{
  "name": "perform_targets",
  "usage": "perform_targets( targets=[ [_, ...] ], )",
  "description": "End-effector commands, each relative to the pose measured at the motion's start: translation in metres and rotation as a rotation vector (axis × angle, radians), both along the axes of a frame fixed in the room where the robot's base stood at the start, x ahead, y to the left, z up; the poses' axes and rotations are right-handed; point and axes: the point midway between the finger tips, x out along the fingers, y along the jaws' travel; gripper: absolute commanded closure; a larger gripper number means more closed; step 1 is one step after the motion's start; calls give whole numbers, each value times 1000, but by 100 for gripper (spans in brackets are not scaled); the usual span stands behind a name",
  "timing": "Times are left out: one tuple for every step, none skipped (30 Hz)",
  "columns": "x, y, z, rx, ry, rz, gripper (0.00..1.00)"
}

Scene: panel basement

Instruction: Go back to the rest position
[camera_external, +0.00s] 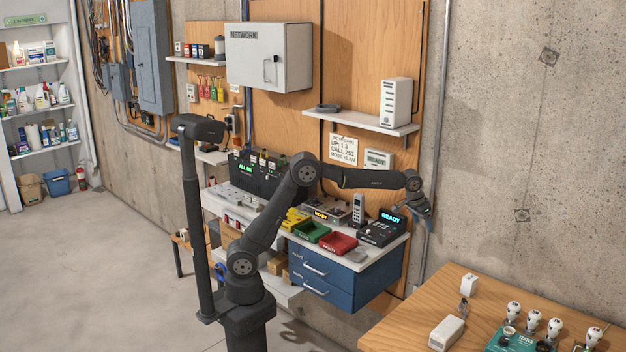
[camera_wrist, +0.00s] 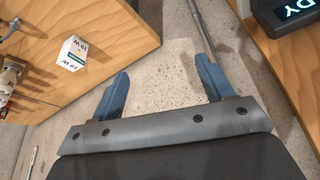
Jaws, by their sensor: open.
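My gripper (camera_external: 427,213) is at the right end of the shelf bench in the external view, raised and pointing downward, just right of a black device with a lit READY screen (camera_external: 391,217). In the wrist view my gripper (camera_wrist: 160,92) shows two blue fingers spread wide apart. Only bare concrete shows between them, and nothing is held. The corner of the READY device (camera_wrist: 290,14) shows at the upper right of the wrist view. The arm is stretched out to the right from its base.
A wooden table (camera_external: 440,300) stands at lower right with a white box (camera_external: 447,332), a small white block (camera_external: 469,284), a green tester (camera_external: 510,340) and several bulbs. The bench holds red (camera_external: 338,243), green (camera_external: 311,231) and yellow trays above blue drawers (camera_external: 330,275). A shelf (camera_external: 360,122) overhangs the bench.

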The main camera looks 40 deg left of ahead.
Motion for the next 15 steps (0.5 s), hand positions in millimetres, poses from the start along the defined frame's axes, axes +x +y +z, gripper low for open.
perform_targets(
  targets=[
    [5,10,2,0,0,13,27],
    [8,16,3,-1,-1,19,27],
    [11,23,4,0,0,29,27],
    [14,28,4,0,0,35,27],
    [16,33,5,0,0,41,27],
    [20,41,6,0,0,50,27],
    [22,46,7,0,0,55,27],
    [24,51,8,0,-1,62,27],
    [27,59,9,0,-1,70,27],
    [30,65,10,0,-1,77,27],
    [32,70,11,0,-1,83,27],
    [34,78,11,0,-1,92,27],
    [37,83,12,0,0,100,27],
    [38,89,13,0,0,105,27],
    [41,96,14,0,0,113,27]
  ],
)
